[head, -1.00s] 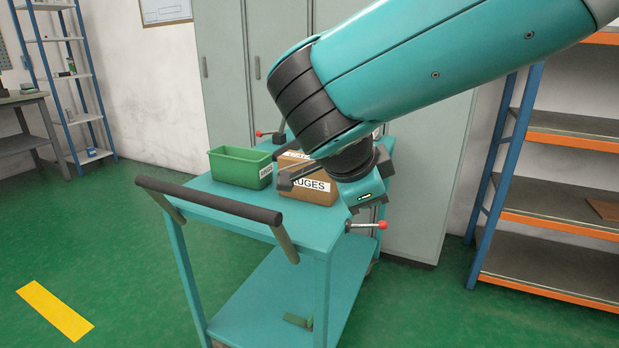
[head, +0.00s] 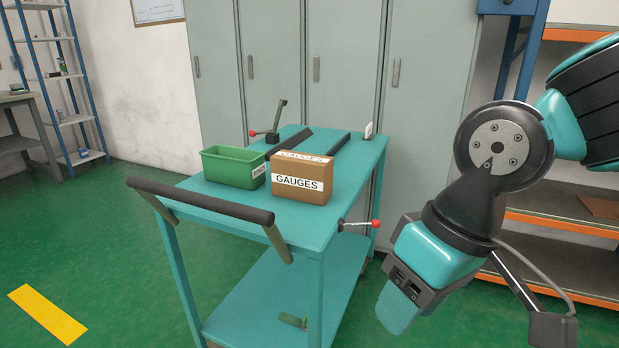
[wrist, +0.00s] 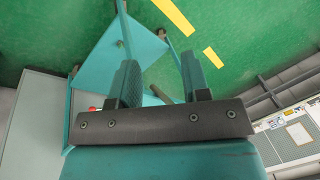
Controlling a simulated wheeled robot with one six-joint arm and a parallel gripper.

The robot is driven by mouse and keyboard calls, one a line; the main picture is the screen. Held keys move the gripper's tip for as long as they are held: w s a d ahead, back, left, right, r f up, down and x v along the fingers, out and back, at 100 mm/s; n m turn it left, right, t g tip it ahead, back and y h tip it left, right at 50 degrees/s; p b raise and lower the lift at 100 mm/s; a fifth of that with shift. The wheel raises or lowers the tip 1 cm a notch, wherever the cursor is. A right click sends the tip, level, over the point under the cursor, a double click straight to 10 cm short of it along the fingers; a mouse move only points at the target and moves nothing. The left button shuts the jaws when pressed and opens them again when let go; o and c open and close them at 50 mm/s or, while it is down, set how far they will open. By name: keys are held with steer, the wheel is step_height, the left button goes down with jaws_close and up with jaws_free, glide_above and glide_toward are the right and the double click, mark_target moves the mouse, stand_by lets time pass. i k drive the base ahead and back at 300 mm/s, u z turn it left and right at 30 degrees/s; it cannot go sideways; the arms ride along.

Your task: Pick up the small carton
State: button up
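The small carton (head: 302,180) is a brown box with a white "GAUGES" label on its front and another label on top. It sits upright on the top of the teal cart (head: 307,226) in the head view. My gripper (wrist: 160,75) is open and empty in the wrist view, its two dark fingers apart. In the head view my arm hangs to the right of the cart, well apart from the carton; the fingertips are not clear there. I cannot make out the carton in the wrist view.
A green bin (head: 234,167) stands left of the carton, close to it. The cart has a dark push handle (head: 200,200) in front and red-knobbed levers (head: 375,224) at its sides. Grey lockers (head: 430,90) stand behind. An orange-edged shelf (head: 560,222) is at the right.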

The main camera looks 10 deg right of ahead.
mark_target(308, 178)
steer(key=z, duration=0.8)
steer(key=k, duration=1.05)
steer(key=z, duration=1)
steer(key=i, duration=1.25)
steer(key=u, duration=1.6)
steer(key=i, duration=0.75)
steer(key=u, duration=0.9)
